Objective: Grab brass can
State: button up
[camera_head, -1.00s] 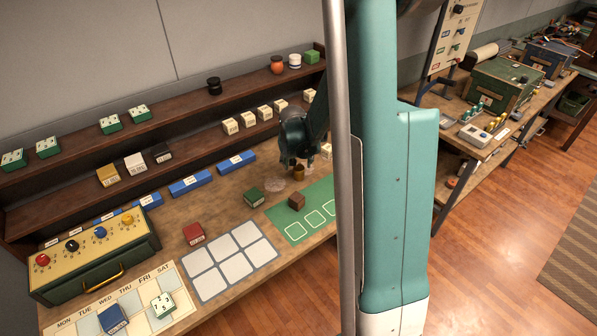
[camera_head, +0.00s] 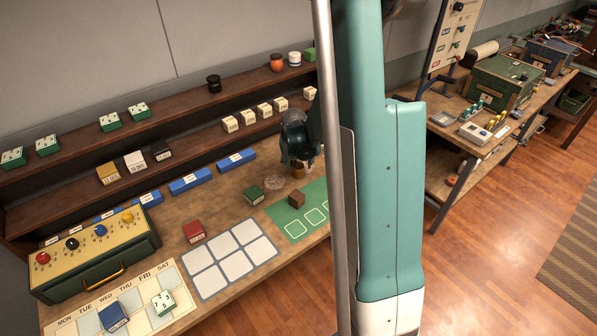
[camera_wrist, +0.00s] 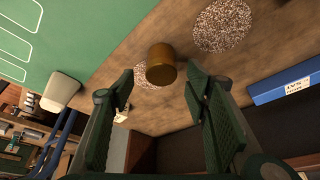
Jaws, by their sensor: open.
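The brass can (camera_wrist: 161,64) is a small golden-brown cylinder on the wooden bench top. In the wrist view it stands just beyond my fingertips, roughly centred between them. My gripper (camera_wrist: 158,82) is open, with a dark green finger on each side and nothing held. In the head view my gripper (camera_head: 299,163) is low over the bench, and a small part of the can (camera_head: 298,173) shows below it. The rest of the can is hidden there by the gripper.
A speckled round coaster (camera_wrist: 223,25) lies beside the can, and another is partly behind it. A blue box (camera_wrist: 286,84) lies along the shelf side.

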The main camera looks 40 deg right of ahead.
aim_at(299, 168)
jog(key=shift+f, duration=0.2)
dwell(0.3)
jog(key=shift+x, duration=2.5)
jog(key=shift+a, duration=0.15)
jog(key=shift+c, duration=0.6)
jog(key=c, duration=1)
